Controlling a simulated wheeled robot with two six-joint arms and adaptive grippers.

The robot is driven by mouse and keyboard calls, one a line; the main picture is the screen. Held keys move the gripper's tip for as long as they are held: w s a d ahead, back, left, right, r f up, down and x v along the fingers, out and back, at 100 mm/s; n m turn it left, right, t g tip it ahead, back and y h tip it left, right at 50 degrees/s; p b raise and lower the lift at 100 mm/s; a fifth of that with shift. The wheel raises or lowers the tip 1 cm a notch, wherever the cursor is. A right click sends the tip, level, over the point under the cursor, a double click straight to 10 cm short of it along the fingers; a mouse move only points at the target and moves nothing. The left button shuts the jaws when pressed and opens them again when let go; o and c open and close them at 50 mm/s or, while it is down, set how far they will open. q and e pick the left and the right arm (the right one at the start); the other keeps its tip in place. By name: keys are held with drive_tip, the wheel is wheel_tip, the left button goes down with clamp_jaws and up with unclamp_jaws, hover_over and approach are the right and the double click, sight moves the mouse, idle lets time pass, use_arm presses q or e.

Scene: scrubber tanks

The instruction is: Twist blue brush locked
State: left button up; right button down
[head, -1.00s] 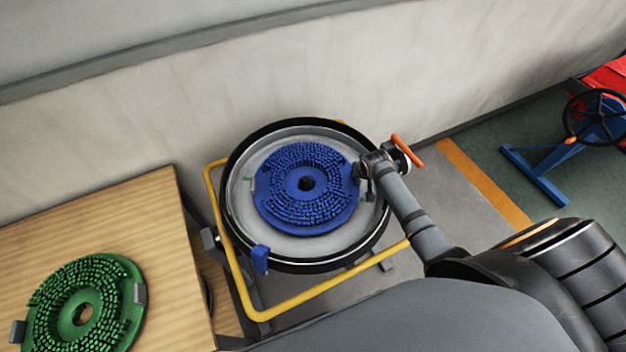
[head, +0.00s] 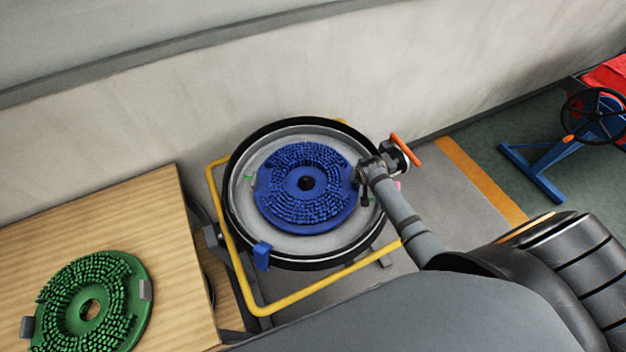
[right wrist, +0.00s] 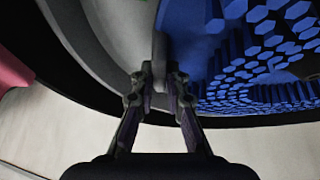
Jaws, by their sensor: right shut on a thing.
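The blue brush (head: 305,215), a round disc with bristles and a dark centre hole, lies bristles up inside the round black-rimmed housing (head: 240,235). My right gripper (head: 362,173) is at the brush's right edge. In the right wrist view the fingers of my right gripper (right wrist: 163,80) are shut on a grey tab (right wrist: 162,50) at the brush edge, beside the blue bristles (right wrist: 265,70). A small green mark (head: 249,178) shows on the housing floor left of the brush. How the brush seats underneath is hidden. My left gripper is not in view.
A yellow tube frame (head: 290,302) surrounds the housing, with a blue clip (head: 262,256) at its front left rim. A green brush (head: 75,270) lies on the wooden table (head: 150,215) at left. A wall (head: 130,130) stands behind. A blue stand (head: 535,170) is at right.

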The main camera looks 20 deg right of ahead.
sight(359, 185)
drive_tip(key=shift+s+a+m+p, duration=0.25)
drive_tip(key=shift+s+m+p, duration=0.15)
drive_tip(key=shift+s+p, duration=0.25)
drive_tip(key=shift+s+a+m+h+p, duration=0.35)
drive_tip(key=shift+s+m+h+p, duration=0.05)
drive_tip(key=shift+s+p, duration=0.2)
drive_tip(key=c, duration=1.3)
unclamp_jaws()
drive_tip(key=shift+s+f+g, duration=0.2)
drive_tip(key=shift+g, duration=0.2)
drive_tip(key=v, duration=1.2)
drive_tip(key=shift+r, duration=0.15)
